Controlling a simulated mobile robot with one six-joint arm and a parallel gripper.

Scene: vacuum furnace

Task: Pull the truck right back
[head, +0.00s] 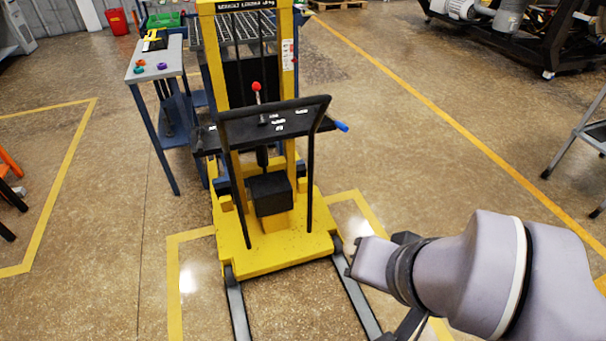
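The truck (275,240) is a yellow lifting truck with a tall mast, standing upright in the middle of the head view. A black push handle (275,108) rises at its near side, with a red-knobbed lever (257,92) and a blue-ended lever (340,126) close by. A rack of dark bars (240,28) shows behind and through the mast. My gripper (352,256) is low and right of the truck's base, apart from the handle. Its fingers are hard to make out, and I see nothing held in it.
Two grey floor rails (238,312) run from the truck's base toward me, inside a yellow-taped floor outline (174,290). A side table (155,60) with small coloured rings stands close on the left. A grey step stand (590,130) is at right. Floor between it and the truck is clear.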

